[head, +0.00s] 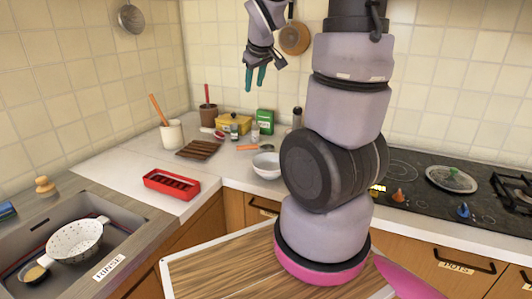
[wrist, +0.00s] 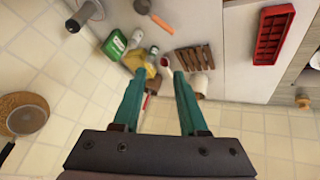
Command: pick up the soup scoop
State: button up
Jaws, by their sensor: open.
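A utensil with an orange handle and a rounded greenish-grey head (head: 266,148) lies on the white counter behind the bowl; it looks like the soup scoop, though it is small.
A white bowl (head: 267,165), yellow box (head: 233,124), green box (head: 265,121) and brown rack (head: 198,149) stand around the utensil. A red tray (head: 171,184) sits at the counter's front. A pan (wrist: 22,113) hangs on the wall. The stove (head: 432,182) is at right.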

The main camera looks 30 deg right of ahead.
jog(key=w+d+f+n+h, duration=0.1)
jog(key=w+d+f+n, duration=0.1)
jog(key=w+f+n, duration=0.3)
jog(key=w+d+f, duration=0.2)
jog(key=f, duration=0.4)
jog(key=n, duration=0.7)
send_near(255, 146)
jog(key=x, duration=0.5)
jog(key=shift+d+f, duration=0.15)
jog(key=shift+d, duration=0.05)
jog(key=x, duration=0.5)
jog(key=shift+w+a+f, duration=0.1)
jog(key=shift+w+f, duration=0.1)
jog(key=shift+w, duration=0.15)
grip_shut()
